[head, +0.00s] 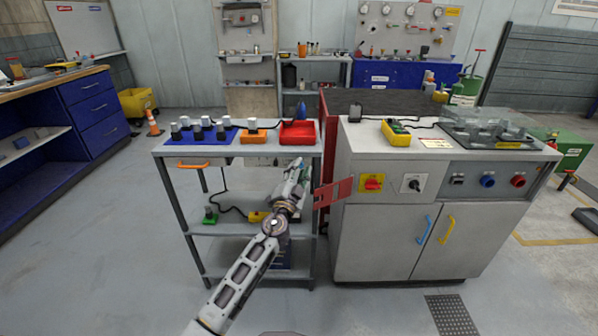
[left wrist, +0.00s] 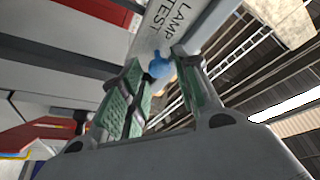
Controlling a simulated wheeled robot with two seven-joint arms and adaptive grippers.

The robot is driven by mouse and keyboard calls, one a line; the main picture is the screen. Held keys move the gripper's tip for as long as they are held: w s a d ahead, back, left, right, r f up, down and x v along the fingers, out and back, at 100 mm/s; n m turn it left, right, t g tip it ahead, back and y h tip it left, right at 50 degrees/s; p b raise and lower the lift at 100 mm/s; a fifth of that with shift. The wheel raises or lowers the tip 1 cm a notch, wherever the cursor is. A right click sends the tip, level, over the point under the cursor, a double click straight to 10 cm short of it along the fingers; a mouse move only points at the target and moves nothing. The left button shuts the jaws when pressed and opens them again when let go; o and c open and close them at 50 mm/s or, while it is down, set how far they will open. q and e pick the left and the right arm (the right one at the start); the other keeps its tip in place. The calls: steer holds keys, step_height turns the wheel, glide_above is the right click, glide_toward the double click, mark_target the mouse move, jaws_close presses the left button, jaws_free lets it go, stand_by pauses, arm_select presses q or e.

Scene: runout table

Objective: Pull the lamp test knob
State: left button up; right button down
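The lamp test knob (left wrist: 159,67) is blue and shows in the left wrist view, beside a grey plate (left wrist: 170,27) lettered "LAMP TEST". My left gripper (head: 297,170) is in front of the right end of the grey cart in the head view. In the left wrist view its two green-padded fingers are apart, with the knob showing in the gap near the fingertips. I see no contact and cannot tell the exact depth. The knob cannot be made out in the head view. My right gripper is not in view.
The cart (head: 172,151) carries a blue mat (head: 207,141) with dark parts and a red tray (head: 298,141). A red plate (head: 333,192) juts out just right of my left gripper. A grey cabinet (head: 374,243) stands to the right. The floor in front is mostly clear.

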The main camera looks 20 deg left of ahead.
arm_select(q)
steer(key=v, duration=1.2)
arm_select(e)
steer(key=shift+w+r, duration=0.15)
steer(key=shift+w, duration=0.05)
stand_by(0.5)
arm_select(q)
steer(key=shift+a+m, duration=0.1)
steer(key=shift+m, duration=0.2)
stand_by(0.4)
